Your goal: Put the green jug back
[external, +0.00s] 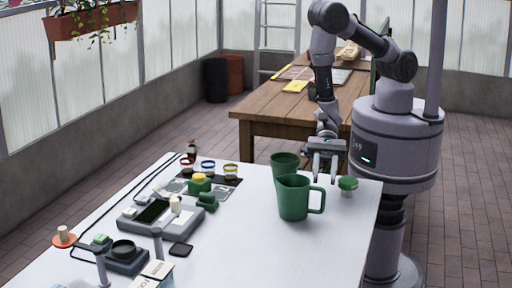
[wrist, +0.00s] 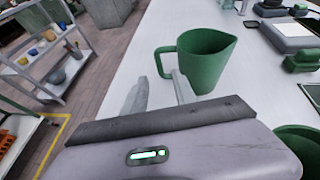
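The green jug (external: 293,197) stands upright on the white table, with its handle (external: 318,200) toward the right. In the wrist view the jug (wrist: 208,62) is ahead, with its handle at the left, just past my fingertips. My gripper (external: 324,178) is above the table, behind and to the right of the jug. In the wrist view my gripper (wrist: 161,80) has its two fingers apart with nothing between them. I cannot tell whether a finger touches the handle.
A green pot (external: 284,161) stands behind the jug, close to my gripper. A small green item (external: 348,184) is near the right edge. Devices (external: 153,212) and small jars (external: 208,168) fill the left side. The front right of the white table (external: 325,250) is clear. A wooden table (external: 270,107) stands behind.

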